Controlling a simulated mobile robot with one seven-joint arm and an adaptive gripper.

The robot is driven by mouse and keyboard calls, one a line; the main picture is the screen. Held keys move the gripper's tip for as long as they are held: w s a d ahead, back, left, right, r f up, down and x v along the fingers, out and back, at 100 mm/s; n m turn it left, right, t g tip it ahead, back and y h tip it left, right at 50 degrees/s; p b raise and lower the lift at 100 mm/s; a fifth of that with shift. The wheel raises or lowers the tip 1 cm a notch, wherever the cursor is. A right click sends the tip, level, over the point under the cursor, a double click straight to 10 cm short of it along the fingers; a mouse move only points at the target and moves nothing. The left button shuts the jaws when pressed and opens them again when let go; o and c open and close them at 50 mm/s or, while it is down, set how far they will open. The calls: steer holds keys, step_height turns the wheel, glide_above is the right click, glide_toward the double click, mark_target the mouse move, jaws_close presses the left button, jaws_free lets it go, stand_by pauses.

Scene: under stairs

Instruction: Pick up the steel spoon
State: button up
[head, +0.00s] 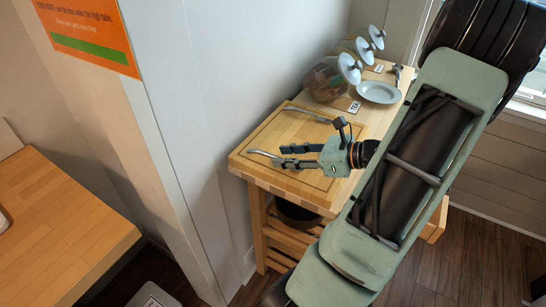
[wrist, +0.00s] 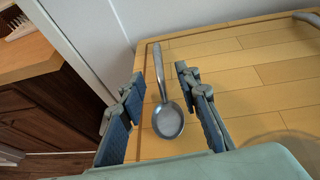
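The steel spoon (wrist: 167,118) lies on the wooden table top near its edge. In the wrist view its bowl is nearest me and its handle points away, up and slightly left. In the wrist view my gripper (wrist: 160,74) has one finger on each side of the spoon, with a gap on both sides. It holds nothing. I cannot tell its exact height above the table.
Another metal utensil (head: 306,114) lies farther back on the table (head: 238,163). Beyond are a white plate (head: 379,92), a small card (head: 354,106), a brown rounded object (head: 324,82) and several white discs. A wall borders the table's left side. Another wooden surface (head: 55,225) stands at left.

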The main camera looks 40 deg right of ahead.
steer(key=shift+x, duration=1.35)
jaws_close()
steer(key=shift+r, duration=0.15)
steer(key=shift+r, duration=0.65)
steer(key=s+d+r, duration=0.6)
steer(key=d+r, duration=0.5)
steer(key=d, duration=0.1)
steer(key=shift+s+d+r+p, duration=0.15)
steer(key=shift+d+r+p, duration=0.05)
steer(key=shift+d+p, duration=0.15)
